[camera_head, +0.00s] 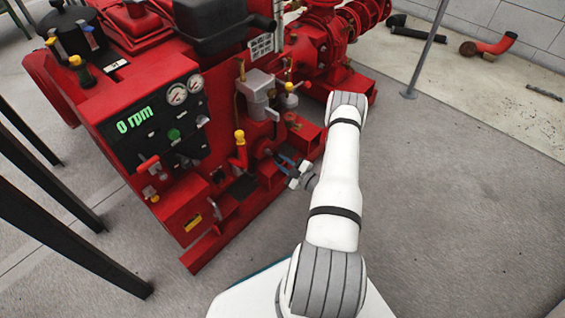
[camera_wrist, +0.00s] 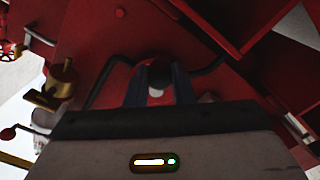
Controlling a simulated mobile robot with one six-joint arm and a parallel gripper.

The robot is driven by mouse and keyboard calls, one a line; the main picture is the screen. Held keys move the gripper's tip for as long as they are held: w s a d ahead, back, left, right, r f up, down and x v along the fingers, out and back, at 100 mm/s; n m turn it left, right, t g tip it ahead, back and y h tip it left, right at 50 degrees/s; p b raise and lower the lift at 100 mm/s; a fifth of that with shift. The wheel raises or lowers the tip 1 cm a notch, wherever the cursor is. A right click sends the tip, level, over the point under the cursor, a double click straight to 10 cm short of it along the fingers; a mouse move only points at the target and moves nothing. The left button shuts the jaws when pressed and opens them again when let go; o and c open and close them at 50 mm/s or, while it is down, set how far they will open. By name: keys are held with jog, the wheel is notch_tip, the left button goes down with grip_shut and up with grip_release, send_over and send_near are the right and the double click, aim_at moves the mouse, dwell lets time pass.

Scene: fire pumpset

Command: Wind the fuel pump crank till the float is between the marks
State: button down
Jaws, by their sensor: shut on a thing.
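My gripper (camera_head: 284,161) reaches in from the right to the low front side of the red pumpset (camera_head: 120,95). In the wrist view its two dark blue fingers (camera_wrist: 160,92) are shut on a small grey and black knob, which I take as the crank handle (camera_wrist: 159,74). A round red part lies just behind the knob, and a dark bent rod shows on both sides of it. In the head view the grip itself is small and partly hidden by the fingers. I cannot make out the float or its marks in either view.
The black panel (camera_head: 160,125) reads 0 rpm and has two round gauges. A yellow-capped red pipe (camera_head: 240,150) stands left of my gripper. A brass fitting (camera_wrist: 62,78) shows left in the wrist view. Dark legs stand at far left. Grey floor (camera_head: 450,200) is clear on the right.

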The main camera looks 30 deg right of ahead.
jog(key=c, duration=1.3)
grip_release()
jog(key=shift+o, duration=0.2)
jog(key=shift+s, duration=0.1)
jog(key=p+v, duration=0.2)
jog(key=v, duration=0.5)
jog(key=shift+s+d, duration=0.15)
jog(key=shift+s, duration=0.15)
